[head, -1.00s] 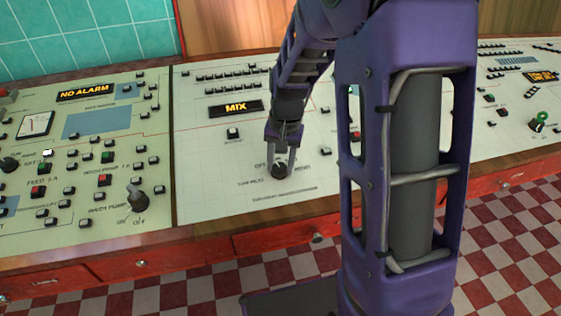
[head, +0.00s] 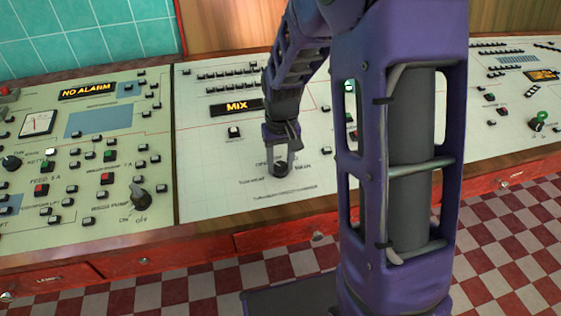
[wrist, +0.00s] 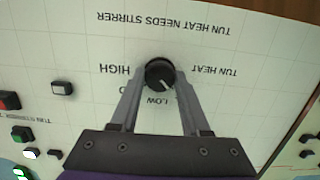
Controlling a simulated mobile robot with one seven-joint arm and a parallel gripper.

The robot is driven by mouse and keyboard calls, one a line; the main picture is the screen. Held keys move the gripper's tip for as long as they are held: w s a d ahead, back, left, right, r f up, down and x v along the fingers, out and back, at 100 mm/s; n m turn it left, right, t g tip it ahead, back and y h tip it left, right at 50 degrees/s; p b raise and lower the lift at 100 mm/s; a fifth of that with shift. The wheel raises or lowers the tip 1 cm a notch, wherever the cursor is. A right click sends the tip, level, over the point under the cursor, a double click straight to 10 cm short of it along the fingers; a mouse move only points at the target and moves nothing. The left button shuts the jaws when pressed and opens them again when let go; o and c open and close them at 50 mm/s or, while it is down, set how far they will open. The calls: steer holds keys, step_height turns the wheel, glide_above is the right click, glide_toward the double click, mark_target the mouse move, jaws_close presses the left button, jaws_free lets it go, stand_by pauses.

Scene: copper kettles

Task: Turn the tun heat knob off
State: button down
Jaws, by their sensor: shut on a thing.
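The black round tun heat knob (wrist: 158,73) sits on the pale panel and shows between my fingers in the wrist view. Its white pointer line aims to the lower right there, near the upside-down word LOW; HIGH is at its left and TUN HEAT at its right. In the head view the knob (head: 281,170) is at the lower middle of the panel, below the lit MIX sign. My gripper (wrist: 160,76) is shut on the knob, with one finger on each side. In the head view my gripper (head: 281,158) points down onto it. The right finger may cover a label.
The pump knob (head: 140,197) and several push buttons stand on the left panel. A white button (head: 234,132) is under the MIX sign (head: 237,108). My arm hides part of the panel to the right. The panel around the knob is mostly bare.

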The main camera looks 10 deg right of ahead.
mark_target(280, 169)
steer(key=shift+c, duration=1.9)
jaws_free()
steer(key=shift+r, duration=0.15)
step_height(280, 169, up, 17)
steer(key=s+p, duration=0.1)
steer(key=p, duration=0.2)
steer(key=shift+a+r, duration=0.1)
